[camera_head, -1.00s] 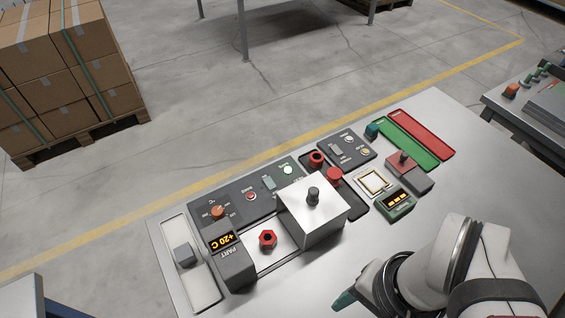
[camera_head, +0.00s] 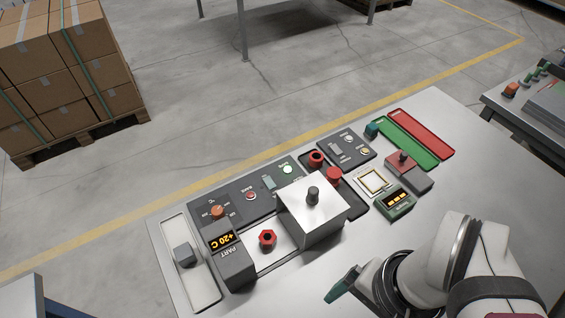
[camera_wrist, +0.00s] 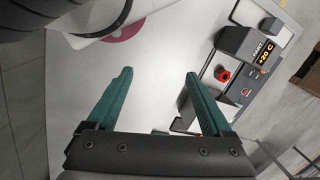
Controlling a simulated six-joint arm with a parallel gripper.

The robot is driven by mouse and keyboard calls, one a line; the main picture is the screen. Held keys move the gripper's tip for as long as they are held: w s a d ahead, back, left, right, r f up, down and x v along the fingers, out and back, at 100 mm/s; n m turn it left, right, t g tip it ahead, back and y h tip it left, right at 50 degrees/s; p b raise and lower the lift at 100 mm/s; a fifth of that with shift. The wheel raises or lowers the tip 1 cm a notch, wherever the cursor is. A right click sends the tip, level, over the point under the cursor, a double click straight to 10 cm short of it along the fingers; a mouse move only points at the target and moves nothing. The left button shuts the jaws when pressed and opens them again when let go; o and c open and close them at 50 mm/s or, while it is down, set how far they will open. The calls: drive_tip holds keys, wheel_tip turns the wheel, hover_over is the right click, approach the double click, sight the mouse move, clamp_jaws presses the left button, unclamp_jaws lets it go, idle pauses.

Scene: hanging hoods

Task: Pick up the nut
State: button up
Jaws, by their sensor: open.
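A red hex nut (camera_head: 267,239) sits on the light plate between the black PART display box (camera_head: 231,262) and a silver box-shaped hood with a dark knob (camera_head: 313,215). The nut also shows in the wrist view (camera_wrist: 223,74), right of my fingers and beside the display box. My gripper (camera_head: 343,286) has green fingers and is low at the right in the head view, apart from the nut. In the wrist view, its two fingers (camera_wrist: 157,88) are spread with nothing between them.
A panel with buttons and a dial (camera_head: 218,212) lies behind the nut. A pale tray with a grey block (camera_head: 184,256) is at left. The front table area is bare.

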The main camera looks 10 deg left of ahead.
drive_tip(key=w+a+m+h, duration=0.1)
drive_tip(key=w+a+m, duration=0.5)
drive_tip(key=w, duration=0.4)
drive_tip(key=m, duration=0.9)
hover_over(267, 236)
drive_tip(key=s+d, duration=0.2)
wheel_tip(267, 236, down, 5)
drive_tip(key=shift+h, duration=0.4)
drive_tip(key=f, duration=0.5)
drive_tip(key=a+f, duration=0.1)
drive_tip(key=f, duration=0.4)
drive_tip(key=w+f, duration=0.1)
drive_tip(key=f, duration=0.4)
drive_tip(key=shift+a+f, duration=0.3)
drive_tip(key=shift+f, duration=0.1)
clamp_jaws()
